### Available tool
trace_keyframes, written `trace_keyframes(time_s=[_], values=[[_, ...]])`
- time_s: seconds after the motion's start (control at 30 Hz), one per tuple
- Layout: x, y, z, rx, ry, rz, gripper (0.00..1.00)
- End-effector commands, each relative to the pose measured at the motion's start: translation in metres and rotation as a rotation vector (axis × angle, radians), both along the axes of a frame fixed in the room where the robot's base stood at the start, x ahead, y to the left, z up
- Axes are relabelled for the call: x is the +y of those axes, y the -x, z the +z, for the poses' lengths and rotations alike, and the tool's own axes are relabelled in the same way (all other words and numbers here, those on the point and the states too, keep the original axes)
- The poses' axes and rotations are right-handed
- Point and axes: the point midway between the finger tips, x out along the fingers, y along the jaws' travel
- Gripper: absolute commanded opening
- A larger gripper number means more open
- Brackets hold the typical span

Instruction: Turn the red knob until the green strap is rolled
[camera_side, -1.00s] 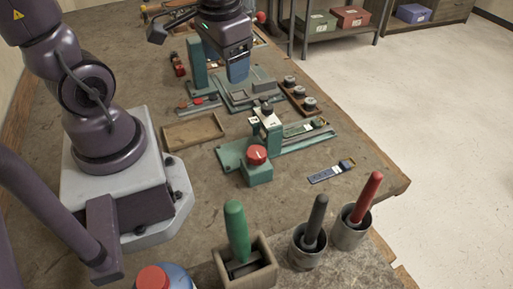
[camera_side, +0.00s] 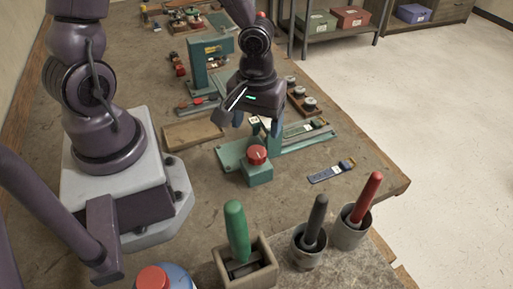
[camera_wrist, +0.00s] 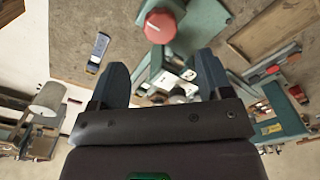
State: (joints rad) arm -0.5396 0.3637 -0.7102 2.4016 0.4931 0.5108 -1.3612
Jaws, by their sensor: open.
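The red knob (camera_side: 257,154) sits on a teal block at the near end of the teal stitcher fixture. In the wrist view the red knob (camera_wrist: 160,26) is at top centre, beyond my fingertips. My gripper (camera_side: 248,120) is open and empty, above and behind the knob, over the fixture's middle. In the wrist view my gripper (camera_wrist: 162,72) has its two blue-grey fingers wide apart, with the fixture between them. A green strip that looks like the strap (camera_side: 299,130) lies along the fixture to the right. Part of the fixture is hidden behind my gripper.
A blue strap piece (camera_side: 332,172) lies on the bench to the right. A shallow wooden tray (camera_side: 194,132) is left of the fixture. In front stand a green-handled tool (camera_side: 237,228), a dark-handled tool (camera_side: 316,218) and a red-handled tool (camera_side: 367,196) in holders.

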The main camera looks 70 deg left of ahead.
Motion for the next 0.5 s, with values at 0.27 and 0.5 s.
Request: trace_keyframes(time_s=[0.27,0.5], values=[[-0.001,0.001,-0.051,0.005,0.001,-0.005,0.72],[0.000,0.000,-0.075,0.002,-0.001,-0.003,0.72]])
